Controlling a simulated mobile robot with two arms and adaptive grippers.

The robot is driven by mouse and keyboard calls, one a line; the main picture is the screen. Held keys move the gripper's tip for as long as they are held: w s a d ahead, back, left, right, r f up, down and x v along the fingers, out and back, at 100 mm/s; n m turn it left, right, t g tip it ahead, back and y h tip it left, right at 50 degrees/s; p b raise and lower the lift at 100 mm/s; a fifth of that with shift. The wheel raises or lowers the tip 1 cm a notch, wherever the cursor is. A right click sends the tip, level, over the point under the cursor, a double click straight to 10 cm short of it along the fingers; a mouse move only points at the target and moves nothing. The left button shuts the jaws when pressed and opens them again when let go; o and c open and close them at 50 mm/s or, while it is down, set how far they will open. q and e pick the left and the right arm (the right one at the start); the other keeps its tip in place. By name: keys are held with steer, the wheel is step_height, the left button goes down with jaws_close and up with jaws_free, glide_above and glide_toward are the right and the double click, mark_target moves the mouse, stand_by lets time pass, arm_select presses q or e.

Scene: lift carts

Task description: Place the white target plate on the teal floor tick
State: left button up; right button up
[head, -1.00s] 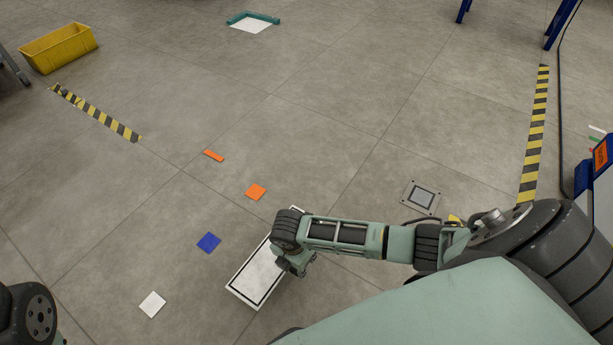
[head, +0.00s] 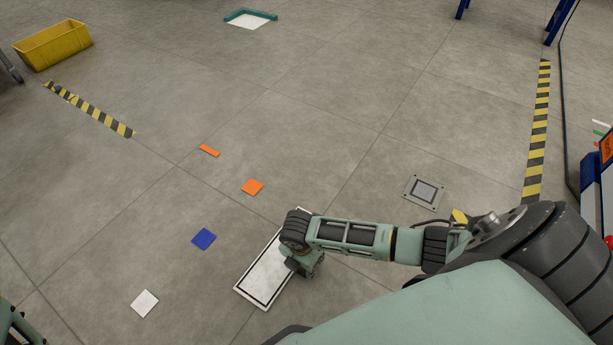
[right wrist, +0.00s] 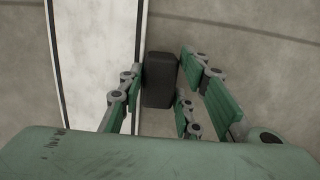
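The white target plate (head: 262,277) is a long white board with a black outline, below and left of my right wrist in the head view. It also shows in the right wrist view (right wrist: 95,60). My right gripper (head: 303,266) is at its right part; in the right wrist view the fingers (right wrist: 160,88) close around a dark block (right wrist: 160,80), which looks like its handle. The plate's height above the floor is hard to judge. The teal floor tick (head: 262,16) is an L-shaped mark at the far top, bordering a white square (head: 249,22). My left gripper is out of view.
A yellow crate (head: 52,46) stands far left. Striped tapes lie left (head: 90,108) and right (head: 537,130). Floor between plate and tick is largely clear.

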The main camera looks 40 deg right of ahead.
steer(key=shift+o, duration=1.3)
